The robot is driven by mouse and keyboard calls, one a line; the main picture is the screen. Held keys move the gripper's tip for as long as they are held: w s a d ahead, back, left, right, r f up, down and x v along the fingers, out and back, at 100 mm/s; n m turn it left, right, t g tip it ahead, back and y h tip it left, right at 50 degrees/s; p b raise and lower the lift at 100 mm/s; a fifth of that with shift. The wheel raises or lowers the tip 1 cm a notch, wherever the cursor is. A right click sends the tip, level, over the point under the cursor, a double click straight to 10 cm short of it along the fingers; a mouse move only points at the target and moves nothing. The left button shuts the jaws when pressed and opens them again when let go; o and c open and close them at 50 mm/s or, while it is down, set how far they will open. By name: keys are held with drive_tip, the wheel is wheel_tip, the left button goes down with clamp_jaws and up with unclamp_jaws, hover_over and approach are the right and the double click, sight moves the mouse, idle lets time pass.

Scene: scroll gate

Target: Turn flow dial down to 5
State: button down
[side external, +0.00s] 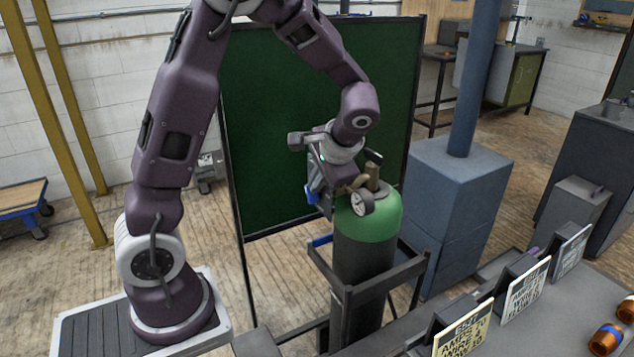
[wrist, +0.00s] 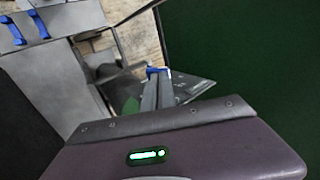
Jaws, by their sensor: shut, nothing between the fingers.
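A dark gas cylinder (side external: 362,262) with a green shoulder (side external: 385,212) stands upright in a metal frame. A brass valve and regulator sit on top, with a round white-faced gauge (side external: 361,203) facing the camera. I cannot make out a separate flow dial or read any number. My gripper (side external: 312,196) is at the left of the regulator, shut and empty, close to the cylinder's shoulder; whether it touches anything is unclear. In the wrist view my gripper's fingers (wrist: 158,78) are together, with blue at the tips, and the regulator is not clearly visible.
A green panel (side external: 290,120) in a black frame stands behind the cylinder. The cylinder's frame (side external: 408,268) surrounds its body. A blue-grey box (side external: 455,210) with a column stands to the right. A bench with signs (side external: 527,292) and orange fittings (side external: 606,338) fills the front right.

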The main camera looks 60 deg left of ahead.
drive_tip(key=shift+a+h, duration=1.1)
drive_tip(key=shift+h, duration=0.7)
drive_tip(key=h, duration=0.1)
drive_tip(key=a+h, duration=0.1)
drive_tip(key=h, duration=0.1)
drive_tip(key=a+h, duration=0.1)
drive_tip(key=h, duration=0.1)
drive_tip(key=shift+s+f, duration=0.1)
drive_tip(key=shift+f, duration=0.15)
